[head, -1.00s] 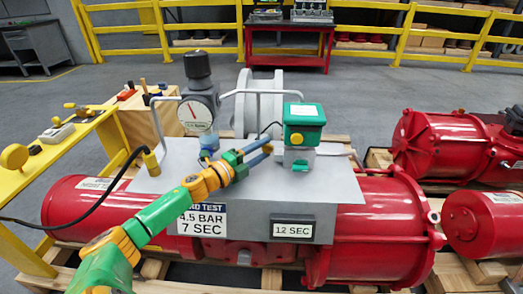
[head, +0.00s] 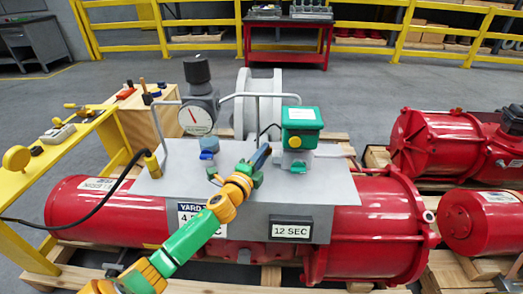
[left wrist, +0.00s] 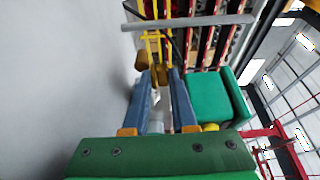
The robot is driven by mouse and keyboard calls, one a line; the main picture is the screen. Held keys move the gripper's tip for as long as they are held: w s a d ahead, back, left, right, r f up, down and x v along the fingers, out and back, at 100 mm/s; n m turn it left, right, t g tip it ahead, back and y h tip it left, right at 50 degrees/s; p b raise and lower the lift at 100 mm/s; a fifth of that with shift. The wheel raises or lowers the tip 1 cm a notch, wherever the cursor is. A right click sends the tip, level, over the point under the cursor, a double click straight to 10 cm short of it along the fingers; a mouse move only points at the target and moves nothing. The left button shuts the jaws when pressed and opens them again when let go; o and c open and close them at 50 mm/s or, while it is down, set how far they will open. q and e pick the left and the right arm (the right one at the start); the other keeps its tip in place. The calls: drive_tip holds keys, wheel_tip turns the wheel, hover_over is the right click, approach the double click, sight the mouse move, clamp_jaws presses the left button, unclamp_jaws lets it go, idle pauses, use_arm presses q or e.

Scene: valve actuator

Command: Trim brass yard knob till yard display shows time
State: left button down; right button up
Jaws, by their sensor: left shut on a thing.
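My left gripper (head: 263,152) reaches over the grey top plate (head: 330,187), just left of the green box with a yellow button (head: 301,125). In the left wrist view its blue fingers (left wrist: 163,73) are close together at the tips, shut on a small brass-coloured piece that I take for the yard knob (left wrist: 161,72). The head view hides the knob behind the fingers. The display (head: 291,230) on the grey front reads 12 SEC. The placard (head: 188,212) is partly covered by my arm; "YARD T" and a "4" show. My right gripper is not in view.
A gauge with a black cap (head: 198,115) stands left of the gripper, with a bent grey tube (head: 262,95) near it. A yellow bench (head: 75,140) with tools is at left. Red cylinders (head: 440,140) lie on pallets at right.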

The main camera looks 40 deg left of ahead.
use_arm(q)
drive_tip(key=n+y, duration=0.1)
drive_tip(key=y+b, duration=0.1)
drive_tip(key=n+g+y, duration=0.1)
drive_tip(key=y, duration=0.1)
drive_tip(key=shift+w+d+r+n, duration=0.15)
drive_tip(key=shift+d+r+n, duration=0.05)
drive_tip(key=shift+d+n, duration=0.1)
drive_tip(key=n+g+y+b, duration=0.1)
drive_tip(key=n+y+b, duration=0.1)
drive_tip(key=y, duration=0.1)
drive_tip(key=shift+d+g, duration=0.15)
drive_tip(key=shift+g, duration=0.25)
drive_tip(key=shift+w+r+n+y+b, duration=0.1)
drive_tip(key=shift+n+y+b, duration=0.3)
drive_tip(key=shift+b, duration=0.05)
drive_tip(key=shift+r, duration=0.1)
drive_tip(key=c, duration=0.8)
unclamp_jaws()
drive_tip(key=shift+c, duration=0.2)
drive_tip(key=shift+d+g, duration=0.25)
drive_tip(key=shift+g, duration=0.05)
drive_tip(key=v, duration=0.7)
